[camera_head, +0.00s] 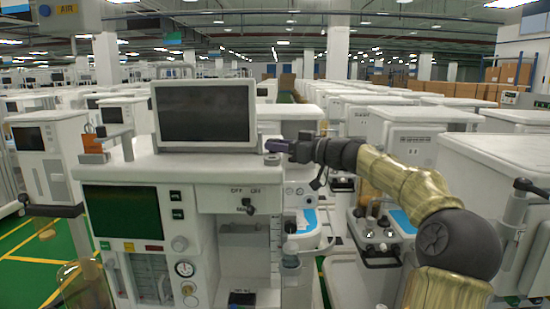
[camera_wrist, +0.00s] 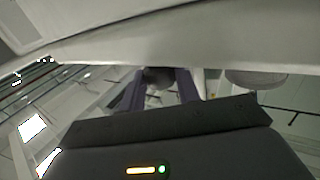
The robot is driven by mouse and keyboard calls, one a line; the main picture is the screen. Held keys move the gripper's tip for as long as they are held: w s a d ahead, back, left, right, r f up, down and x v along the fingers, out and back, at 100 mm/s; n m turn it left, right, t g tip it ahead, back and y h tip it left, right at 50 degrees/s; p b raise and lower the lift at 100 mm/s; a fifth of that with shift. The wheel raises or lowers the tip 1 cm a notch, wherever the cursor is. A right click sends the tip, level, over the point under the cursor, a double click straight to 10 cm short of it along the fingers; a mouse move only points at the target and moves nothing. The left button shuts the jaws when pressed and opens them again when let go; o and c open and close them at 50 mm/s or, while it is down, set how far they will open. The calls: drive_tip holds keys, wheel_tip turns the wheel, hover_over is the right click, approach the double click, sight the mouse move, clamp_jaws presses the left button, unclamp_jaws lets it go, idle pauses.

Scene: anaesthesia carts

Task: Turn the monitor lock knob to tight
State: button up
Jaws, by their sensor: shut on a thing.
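The monitor (camera_head: 205,114) stands upright on top of the white anaesthesia cart (camera_head: 200,166), its dark screen facing me. My gripper (camera_head: 277,146) is at the right end of the cart top, just right of the monitor's lower right corner. In the wrist view its two purple-grey fingers (camera_wrist: 160,88) stand on either side of a dark round knob (camera_wrist: 158,75), and they are shut on it. The knob is partly hidden under a pale panel edge. I cannot read whether the knob is tight or loose.
An orange item (camera_head: 91,144) stands on the cart's left side. More white carts (camera_head: 415,122) crowd close on the right, near my arm. A pale rounded part (camera_wrist: 256,79) is right of the fingers.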

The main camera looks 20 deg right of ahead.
drive_tip(key=shift+d+r+m+t+h+b, duration=0.2)
drive_tip(key=shift+m+t+h+b, duration=0.15)
drive_tip(key=shift+b, duration=0.2)
drive_tip(key=o, duration=1)
drive_tip(key=shift+f, duration=0.1)
drive_tip(key=shift+c, duration=0.2)
drive_tip(key=shift+a+f, duration=0.1)
drive_tip(key=shift+s+d+f+b, duration=0.1)
drive_tip(key=shift+s+d+b, duration=0.1)
drive_tip(key=shift+s+b, duration=0.1)
drive_tip(key=b+v, duration=0.5)
drive_tip(key=v, duration=1.1)
drive_tip(key=shift+s+d+r, duration=0.2)
drive_tip(key=shift+d+r, duration=0.05)
drive_tip(key=shift+d, duration=0.1)
